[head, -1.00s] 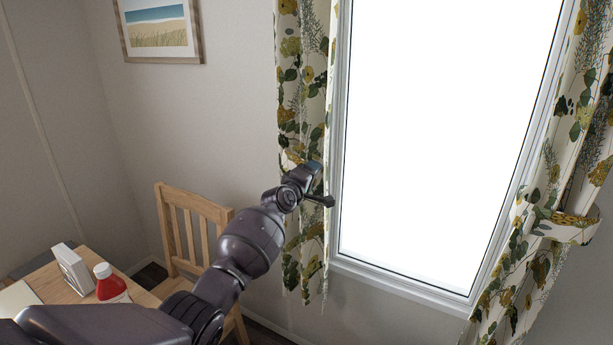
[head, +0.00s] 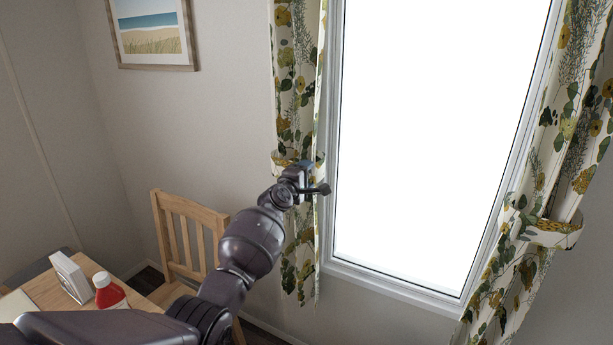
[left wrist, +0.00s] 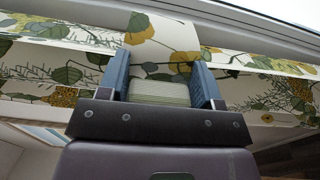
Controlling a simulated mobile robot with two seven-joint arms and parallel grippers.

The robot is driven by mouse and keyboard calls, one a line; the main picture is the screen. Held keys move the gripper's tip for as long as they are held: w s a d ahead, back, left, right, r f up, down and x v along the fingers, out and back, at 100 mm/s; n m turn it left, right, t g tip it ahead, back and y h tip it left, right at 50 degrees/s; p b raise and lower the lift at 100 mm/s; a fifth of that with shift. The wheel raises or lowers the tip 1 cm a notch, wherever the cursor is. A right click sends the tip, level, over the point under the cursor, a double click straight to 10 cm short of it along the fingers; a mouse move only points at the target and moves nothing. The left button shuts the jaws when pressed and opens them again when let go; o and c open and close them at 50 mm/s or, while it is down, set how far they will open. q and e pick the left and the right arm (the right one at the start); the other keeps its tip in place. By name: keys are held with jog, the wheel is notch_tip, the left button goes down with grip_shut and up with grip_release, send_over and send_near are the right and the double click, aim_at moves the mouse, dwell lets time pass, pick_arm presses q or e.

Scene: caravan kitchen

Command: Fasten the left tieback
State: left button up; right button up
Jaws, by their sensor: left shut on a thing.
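The left curtain (head: 297,100), cream with green and yellow flowers, hangs at the window's left side. Its left tieback (head: 281,158), a band in the same print, shows across the curtain at about mid-height, partly hidden by my gripper. My left gripper (head: 312,182) is in front of the curtain, by its window-side edge. In the left wrist view, the two blue fingers of the gripper (left wrist: 165,80) are shut on the tieback (left wrist: 160,38), which runs up and away between them. Whether the band's end touches a hook is hidden. My right gripper is out of view.
The right curtain (head: 500,270) is held by its own tieback (head: 548,232). The bright window (head: 430,140) lies between the curtains. A wooden chair (head: 185,240) and a table (head: 45,290) with a red bottle (head: 109,294) and a white box (head: 70,277) stand at lower left.

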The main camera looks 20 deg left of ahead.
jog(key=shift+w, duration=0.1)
pick_arm(q)
jog(key=o, duration=1.2)
jog(key=shift+a, duration=0.1)
jog(key=shift+s+p, duration=0.3)
jog(key=shift+s, duration=0.3)
jog(key=shift+s+a+p, duration=0.2)
jog(key=shift+s+p, duration=0.15)
jog(key=shift+s, duration=2.05)
jog(key=shift+s+a+p, duration=0.2)
jog(key=shift+s+p, duration=0.15)
jog(key=shift+s, duration=2.05)
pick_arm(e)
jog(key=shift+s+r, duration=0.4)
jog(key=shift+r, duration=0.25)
